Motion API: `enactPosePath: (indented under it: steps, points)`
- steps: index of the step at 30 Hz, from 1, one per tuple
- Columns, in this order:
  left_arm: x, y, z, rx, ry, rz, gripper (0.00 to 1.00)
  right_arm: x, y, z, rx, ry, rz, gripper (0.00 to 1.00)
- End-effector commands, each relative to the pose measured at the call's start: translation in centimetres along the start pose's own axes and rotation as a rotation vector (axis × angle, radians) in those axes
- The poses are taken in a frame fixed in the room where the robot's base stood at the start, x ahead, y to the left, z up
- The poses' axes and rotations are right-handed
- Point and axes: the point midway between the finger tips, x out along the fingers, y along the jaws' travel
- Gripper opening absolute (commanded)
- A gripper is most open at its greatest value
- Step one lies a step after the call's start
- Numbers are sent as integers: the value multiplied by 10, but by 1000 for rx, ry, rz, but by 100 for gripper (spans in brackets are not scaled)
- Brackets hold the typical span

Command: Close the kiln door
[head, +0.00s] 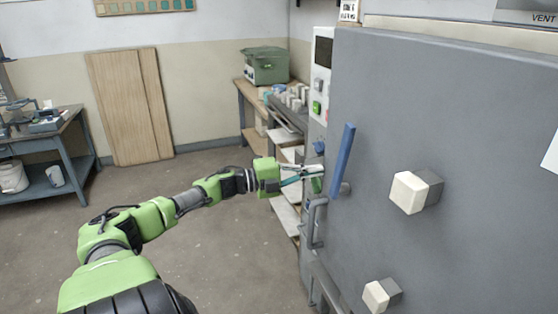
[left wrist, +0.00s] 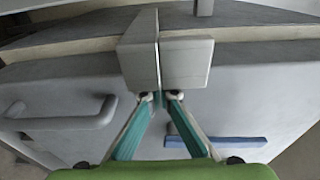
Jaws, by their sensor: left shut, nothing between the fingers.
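The kiln door (head: 470,120) is a large grey panel filling the right of the head view. A blue lever (head: 343,160) stands near its left edge, with a grey bar handle (head: 317,222) below and left. My left gripper (head: 316,169) is shut and empty, beside the door's left edge behind the blue lever. In the left wrist view its pale finger pads (left wrist: 159,55) meet in front of grey surfaces. The blue lever (left wrist: 215,142) and a grey handle (left wrist: 62,123) also show there. Contact with the door cannot be told. My right gripper is out of view.
Two pale plugs (head: 409,192) and (head: 377,296) stick out of the door. A control panel (head: 321,75) stands left of it. A bench with a green box (head: 265,65) is behind my left arm. The floor (head: 190,250) around the arm is clear.

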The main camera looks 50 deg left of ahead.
Motion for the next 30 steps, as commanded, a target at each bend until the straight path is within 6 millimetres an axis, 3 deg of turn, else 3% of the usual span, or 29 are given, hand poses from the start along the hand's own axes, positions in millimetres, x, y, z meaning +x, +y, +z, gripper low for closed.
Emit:
enactPosePath:
  steps: [21, 30]
  points:
    - [-98, 8, -3, -4, 0, 12, 0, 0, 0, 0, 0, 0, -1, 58]
    - [-113, 7, -3, -3, 1, 12, 0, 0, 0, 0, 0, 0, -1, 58]
